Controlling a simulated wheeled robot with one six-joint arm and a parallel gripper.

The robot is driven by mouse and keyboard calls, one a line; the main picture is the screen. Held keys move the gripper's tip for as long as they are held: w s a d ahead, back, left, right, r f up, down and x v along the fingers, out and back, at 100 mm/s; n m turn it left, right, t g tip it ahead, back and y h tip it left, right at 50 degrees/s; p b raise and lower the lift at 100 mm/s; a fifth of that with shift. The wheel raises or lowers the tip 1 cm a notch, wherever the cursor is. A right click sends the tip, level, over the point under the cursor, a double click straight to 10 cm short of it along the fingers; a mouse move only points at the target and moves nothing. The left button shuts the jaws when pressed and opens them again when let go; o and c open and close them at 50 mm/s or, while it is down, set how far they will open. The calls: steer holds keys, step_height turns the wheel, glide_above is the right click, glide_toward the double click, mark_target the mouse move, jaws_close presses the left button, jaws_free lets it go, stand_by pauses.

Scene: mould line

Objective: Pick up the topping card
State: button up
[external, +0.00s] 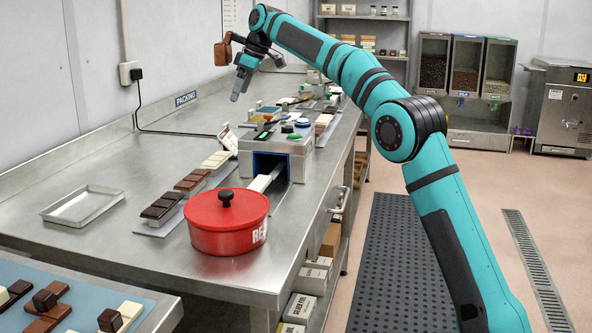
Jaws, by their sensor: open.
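The grey machine (291,147) has several buttons on top. A red lidded pot (229,226), chocolate bars (163,208) on trays and an empty metal tray (83,206) occupy the front bench. The bench's left side is largely clear. A cable runs from the wall socket (129,73).

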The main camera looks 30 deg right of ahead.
glide_toward(226, 135)
steer(key=x, duration=0.5)
steer(key=shift+w+a, duration=0.1)
steer(key=shift+a, duration=0.25)
steer(key=shift+d+x, duration=0.2)
steer(key=shift+x, duration=1.3)
steer(key=shift+d+x, duration=0.2)
steer(key=shift+x, duration=1.25)
steer(key=shift+f, duration=0.15)
steer(key=c, duration=0.7)
